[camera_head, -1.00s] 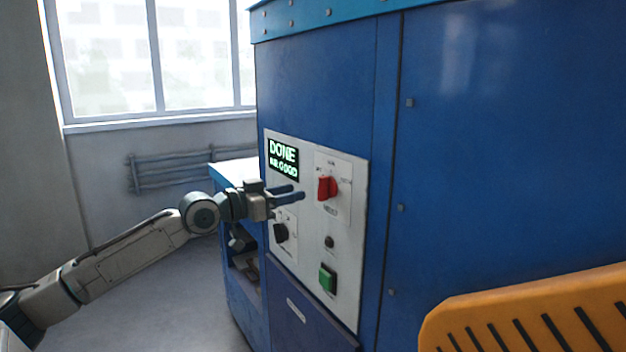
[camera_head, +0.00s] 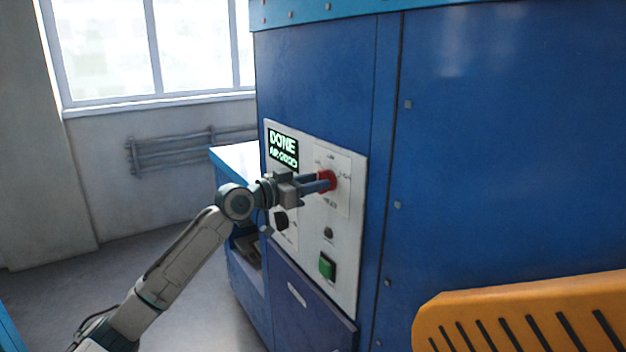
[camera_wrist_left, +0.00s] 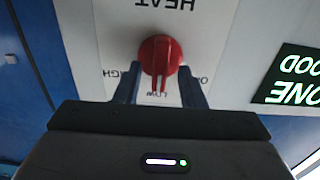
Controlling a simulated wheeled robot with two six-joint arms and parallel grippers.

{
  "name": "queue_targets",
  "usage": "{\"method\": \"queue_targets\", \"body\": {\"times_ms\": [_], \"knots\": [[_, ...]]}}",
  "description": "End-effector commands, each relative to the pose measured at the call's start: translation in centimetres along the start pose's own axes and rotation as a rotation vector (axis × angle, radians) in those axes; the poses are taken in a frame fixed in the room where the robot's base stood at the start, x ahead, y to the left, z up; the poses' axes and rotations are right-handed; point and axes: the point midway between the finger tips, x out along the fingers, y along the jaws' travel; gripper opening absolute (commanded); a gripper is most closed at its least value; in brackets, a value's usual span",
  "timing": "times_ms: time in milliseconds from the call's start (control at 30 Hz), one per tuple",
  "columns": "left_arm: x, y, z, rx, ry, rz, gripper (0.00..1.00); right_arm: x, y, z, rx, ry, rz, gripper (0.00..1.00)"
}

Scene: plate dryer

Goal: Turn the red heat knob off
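The red heat knob (camera_head: 328,180) is on the white control panel (camera_head: 346,262) of the blue machine. In the left wrist view the knob (camera_wrist_left: 160,56) shows upside down, with its ridge pointing at the "LOW" label. My left gripper (camera_head: 331,181) is at the knob, its fingers partly hiding it in the head view. In the left wrist view the left gripper (camera_wrist_left: 160,88) is open, with one finger on each side of the knob's ridge and gaps visible. My right gripper is not in view.
The panel also carries a green-lit display (camera_head: 283,149) reading "DONE", a black knob (camera_head: 281,219), a small dark button (camera_head: 328,233) and a green button (camera_head: 327,267). A slotted orange part (camera_head: 432,318) stands at the lower right.

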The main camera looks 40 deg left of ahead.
Motion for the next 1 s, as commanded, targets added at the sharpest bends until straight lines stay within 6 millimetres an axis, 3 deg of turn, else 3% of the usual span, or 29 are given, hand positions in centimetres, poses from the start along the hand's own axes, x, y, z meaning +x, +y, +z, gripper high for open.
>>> {"method": "queue_targets", "body": {"times_ms": [267, 467, 1000], "knots": [[0.1, 0.0, 0.05, 0.0, -0.001, 0.0, 0.36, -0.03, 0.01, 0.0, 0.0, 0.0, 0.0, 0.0], [0.09, 0.0, 0.05, 0.0, -0.001, 0.0, 0.01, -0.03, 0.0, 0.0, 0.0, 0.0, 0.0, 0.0], [0.09, -0.09, -0.05, -0.119, -0.001, 0.0, 0.0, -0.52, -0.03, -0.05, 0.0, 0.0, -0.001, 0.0]]}}
